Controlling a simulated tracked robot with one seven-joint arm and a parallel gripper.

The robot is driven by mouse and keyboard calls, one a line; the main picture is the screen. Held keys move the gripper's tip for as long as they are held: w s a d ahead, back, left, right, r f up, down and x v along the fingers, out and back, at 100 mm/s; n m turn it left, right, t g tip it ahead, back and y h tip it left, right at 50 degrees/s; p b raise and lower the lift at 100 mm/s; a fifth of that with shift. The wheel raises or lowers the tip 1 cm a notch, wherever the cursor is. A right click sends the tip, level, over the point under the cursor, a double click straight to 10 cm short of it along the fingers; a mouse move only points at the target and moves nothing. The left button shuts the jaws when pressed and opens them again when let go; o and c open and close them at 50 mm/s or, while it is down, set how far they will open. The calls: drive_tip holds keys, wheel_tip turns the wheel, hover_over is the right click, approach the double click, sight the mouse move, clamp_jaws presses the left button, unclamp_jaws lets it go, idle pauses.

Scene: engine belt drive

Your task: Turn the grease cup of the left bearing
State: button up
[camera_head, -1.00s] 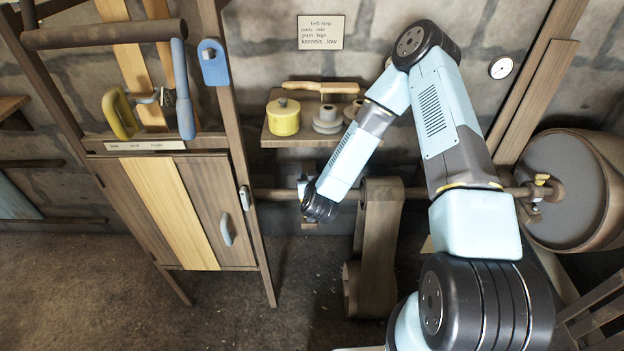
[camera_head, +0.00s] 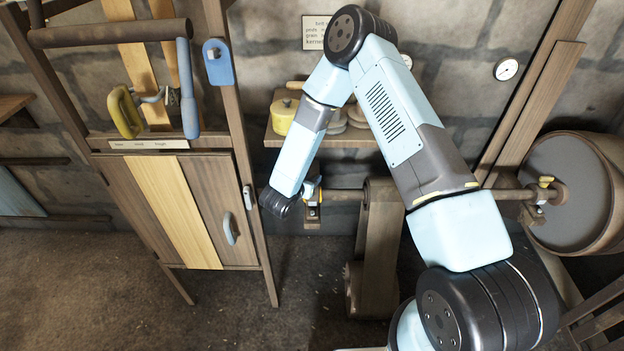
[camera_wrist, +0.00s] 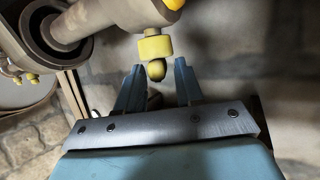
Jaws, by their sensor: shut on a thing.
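The left bearing (camera_head: 313,212) is a small bracket on the wall-side shaft, right of the cabinet. In the wrist view, its yellow grease cup (camera_wrist: 155,47) hangs below a grey-brown housing, with a rounded yellow end beneath. My gripper (camera_wrist: 158,68) has a blue finger on each side of that lower end and is shut on the cup; the exact contact is hard to see. The right bearing (camera_head: 536,213) also has a yellow cup (camera_head: 546,181), near the drum.
A wooden cabinet (camera_head: 210,205) with a blue lever (camera_head: 188,100) stands close to my wrist on the left. A shelf (camera_head: 290,141) with a yellow pot (camera_head: 283,115) is above the shaft. A belt (camera_head: 381,245) runs down right of the bearing. The drum (camera_head: 570,190) is at right.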

drive_tip(key=shift+w+r, duration=0.1)
idle(0.3)
drive_tip(key=o, duration=0.7)
drive_tip(key=v, duration=1.3)
drive_tip(key=shift+s+a, duration=0.3)
drive_tip(key=shift+a, duration=0.05)
